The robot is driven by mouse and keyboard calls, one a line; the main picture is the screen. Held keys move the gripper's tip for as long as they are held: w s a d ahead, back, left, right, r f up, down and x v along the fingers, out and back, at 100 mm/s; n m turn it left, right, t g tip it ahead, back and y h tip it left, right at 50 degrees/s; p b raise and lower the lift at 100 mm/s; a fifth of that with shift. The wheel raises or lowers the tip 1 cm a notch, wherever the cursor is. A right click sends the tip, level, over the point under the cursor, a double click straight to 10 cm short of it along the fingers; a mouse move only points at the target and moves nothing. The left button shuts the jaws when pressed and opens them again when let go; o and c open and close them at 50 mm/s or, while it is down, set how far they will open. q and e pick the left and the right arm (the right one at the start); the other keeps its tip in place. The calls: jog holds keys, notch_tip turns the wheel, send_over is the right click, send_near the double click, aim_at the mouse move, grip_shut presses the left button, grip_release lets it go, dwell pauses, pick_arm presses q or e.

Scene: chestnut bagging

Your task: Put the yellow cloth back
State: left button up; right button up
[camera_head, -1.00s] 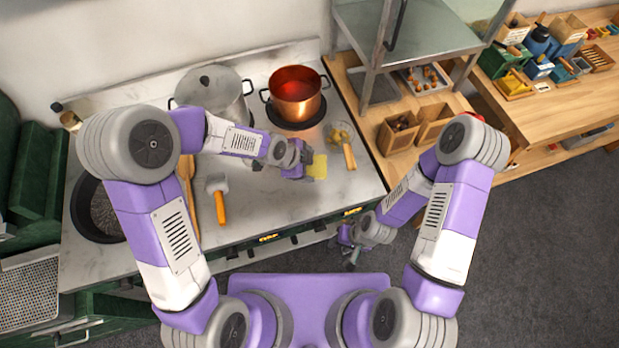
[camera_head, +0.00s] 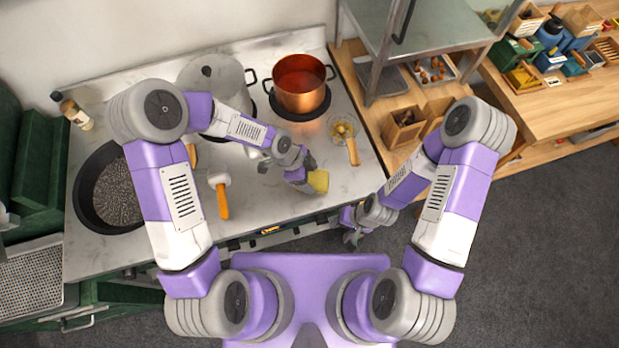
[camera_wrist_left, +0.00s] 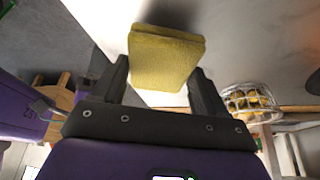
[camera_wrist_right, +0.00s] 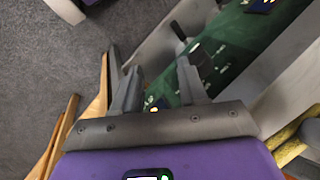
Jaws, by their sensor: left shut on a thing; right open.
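The yellow cloth (camera_head: 318,180) is a folded, thick pad held near the front edge of the marble counter (camera_head: 290,208). My left gripper (camera_head: 308,186) is shut on it. In the left wrist view the cloth (camera_wrist_left: 165,58) sits between the two fingertips (camera_wrist_left: 160,80). Whether the cloth touches the counter I cannot tell. My right gripper (camera_head: 352,238) is open and empty, low in front of the counter's front edge. In the right wrist view its fingers (camera_wrist_right: 160,75) stand apart, with the green cabinet front behind them.
A skimmer holding chestnuts (camera_head: 343,131) lies right of the cloth. A mallet with an orange handle (camera_head: 222,200) lies to the left. A wooden box (camera_head: 403,127) stands on the right-hand table.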

pick_arm(q)
notch_tip(320, 180, down, 2)
jog(key=shift+f, duration=0.1)
jog(key=o, duration=0.9)
jog(key=shift+o, duration=0.2)
jog(key=p+v, duration=0.1)
jog(key=v, duration=1.1)
jog(key=shift+p, duration=0.35)
jog(key=shift+s, duration=0.1)
